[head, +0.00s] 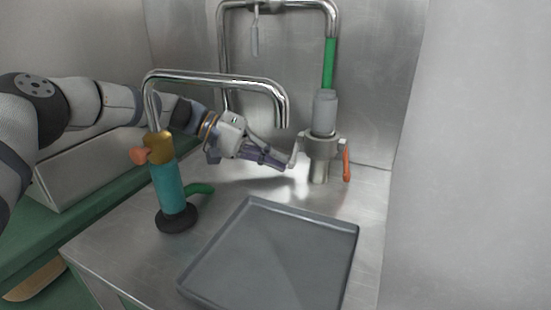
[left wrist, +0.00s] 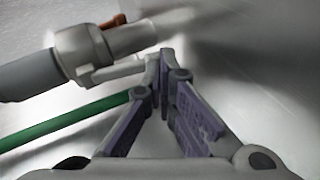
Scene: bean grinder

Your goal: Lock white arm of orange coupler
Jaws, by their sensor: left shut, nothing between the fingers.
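The coupler (head: 321,147) is a grey collar around an upright pipe at the back of the steel counter; it also shows in the left wrist view (left wrist: 84,51). An orange arm (head: 346,165) hangs down on its right side. The white arm (head: 295,152) is on its left side, and in the left wrist view (left wrist: 118,71) it reaches from the collar to my fingertips. My left gripper (head: 289,164) is shut and empty, its tips (left wrist: 165,60) right beside the white arm's end. I cannot tell whether they touch it. My right gripper is not in view.
A grey tray (head: 235,283) lies on the counter in front. A teal tap body (head: 170,188) with a chrome spout (head: 215,77) and green lever (head: 200,189) stands at left, near my left arm. A grey cylinder (head: 325,111) and green pipe (head: 329,63) rise above the coupler. Steel walls are behind.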

